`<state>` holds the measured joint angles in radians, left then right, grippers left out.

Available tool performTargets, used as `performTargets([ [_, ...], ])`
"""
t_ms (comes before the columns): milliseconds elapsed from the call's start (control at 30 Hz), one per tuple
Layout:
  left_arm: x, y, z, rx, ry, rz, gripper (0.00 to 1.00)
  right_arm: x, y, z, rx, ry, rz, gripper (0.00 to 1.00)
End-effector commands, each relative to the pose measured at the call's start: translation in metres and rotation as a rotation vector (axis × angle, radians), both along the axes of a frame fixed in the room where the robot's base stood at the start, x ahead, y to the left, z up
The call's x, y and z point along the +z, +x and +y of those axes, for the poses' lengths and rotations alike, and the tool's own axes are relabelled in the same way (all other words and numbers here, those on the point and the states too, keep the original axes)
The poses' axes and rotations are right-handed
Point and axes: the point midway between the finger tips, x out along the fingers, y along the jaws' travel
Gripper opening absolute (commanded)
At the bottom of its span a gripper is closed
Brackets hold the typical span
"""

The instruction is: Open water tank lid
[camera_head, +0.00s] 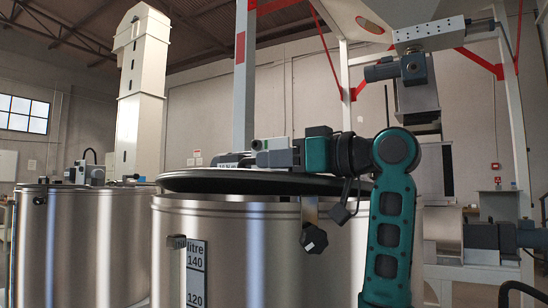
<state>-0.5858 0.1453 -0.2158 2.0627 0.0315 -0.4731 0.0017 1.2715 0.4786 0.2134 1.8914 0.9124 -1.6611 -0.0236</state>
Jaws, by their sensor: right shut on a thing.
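The water tank (255,255) is a shiny steel cylinder in the middle, with a litre scale on its front. Its dark round lid (215,183) lies over the top, with a narrow gap showing between its front edge and the tank rim. My right gripper (262,152) reaches in from the right, just above the lid, and is shut on a part of the lid. Its fingertips and the exact gripped part are hard to make out. A clamp with a black knob (313,238) hangs at the tank's front right. My left gripper is not in view.
A second steel tank (80,245) stands close on the left. A steel frame with red braces (478,62) and a motor (385,70) rises behind on the right. Another motor unit (490,237) stands at the right. Open air lies above the lid at left.

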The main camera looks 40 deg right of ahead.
Motion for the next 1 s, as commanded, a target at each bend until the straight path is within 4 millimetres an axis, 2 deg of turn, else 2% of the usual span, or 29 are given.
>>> performTargets([
  [33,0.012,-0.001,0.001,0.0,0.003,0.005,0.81,0.014,0.001,-0.006,-0.01,0.039,0.012,0.0],
  [100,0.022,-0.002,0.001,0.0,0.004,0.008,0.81,0.022,0.003,-0.01,-0.009,0.096,0.035,0.0],
  [533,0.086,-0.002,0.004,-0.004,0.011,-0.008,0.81,0.063,0.018,-0.046,-0.011,0.475,0.191,0.0],
  [600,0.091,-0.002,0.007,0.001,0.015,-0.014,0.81,0.068,0.021,-0.054,-0.011,0.538,0.216,0.0],
  [767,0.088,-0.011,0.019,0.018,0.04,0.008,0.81,0.077,0.028,-0.071,-0.011,0.679,0.274,0.0],
  [1000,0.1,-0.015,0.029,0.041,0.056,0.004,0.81,0.085,0.039,-0.099,-0.01,0.888,0.362,0.0],
])
